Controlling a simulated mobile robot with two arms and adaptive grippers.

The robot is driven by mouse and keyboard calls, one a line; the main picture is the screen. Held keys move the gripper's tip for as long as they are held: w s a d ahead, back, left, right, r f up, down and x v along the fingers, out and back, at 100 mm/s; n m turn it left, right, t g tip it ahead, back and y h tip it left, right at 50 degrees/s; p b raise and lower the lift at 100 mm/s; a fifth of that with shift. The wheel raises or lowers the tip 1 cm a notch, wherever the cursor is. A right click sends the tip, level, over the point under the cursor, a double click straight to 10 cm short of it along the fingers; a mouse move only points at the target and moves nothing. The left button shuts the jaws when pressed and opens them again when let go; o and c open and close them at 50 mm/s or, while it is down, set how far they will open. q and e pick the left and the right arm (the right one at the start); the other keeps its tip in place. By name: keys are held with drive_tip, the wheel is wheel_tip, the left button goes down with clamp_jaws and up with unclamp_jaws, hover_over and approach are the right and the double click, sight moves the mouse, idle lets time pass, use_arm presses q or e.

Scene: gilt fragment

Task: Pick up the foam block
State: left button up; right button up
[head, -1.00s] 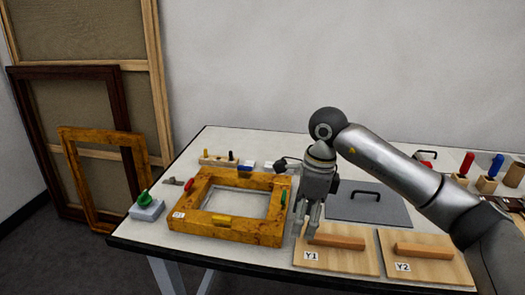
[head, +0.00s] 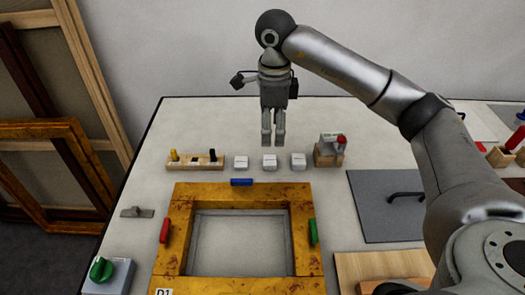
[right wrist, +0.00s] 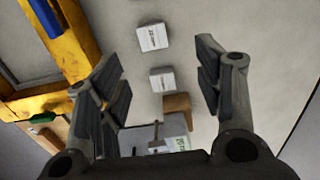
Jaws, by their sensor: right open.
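Three small white blocks stand in a row behind the gilt frame: a left one (head: 241,162), a middle one (head: 269,161) and a right one (head: 298,160). Their labels are too small to read, so I cannot tell which is the foam block. Two show in the right wrist view, one higher (right wrist: 153,37) and one (right wrist: 163,80) in line between the fingers. My right gripper (head: 273,142) is open and empty, pointing down above the table near the row, apart from the blocks. It also shows in the right wrist view (right wrist: 162,82). My left gripper is out of view.
The gilt frame (head: 167,265) with coloured handles lies in front of the row. A wooden strip with pegs (head: 195,162) stands left, a wooden stand with a red-topped device (head: 329,152) right. A grey plate (head: 385,218) lies further right. The table behind the row is clear.

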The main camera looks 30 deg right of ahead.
sight(272, 160)
drive_tip(key=f, duration=0.3)
drive_tip(key=shift+s+f, duration=0.4)
drive_tip(key=shift+w+f+p, duration=0.1)
drive_tip(key=shift+f+p, duration=0.2)
drive_tip(key=shift+f, duration=0.3)
drive_tip(key=f, duration=0.3)
drive_tip(key=f+p, duration=0.1)
drive_tip(key=shift+s+a+f, duration=0.15)
drive_tip(key=shift+s, duration=0.1)
drive_tip(key=shift+w+f, duration=0.1)
drive_tip(key=shift+f, duration=0.15)
drive_tip(key=c, duration=0.8)
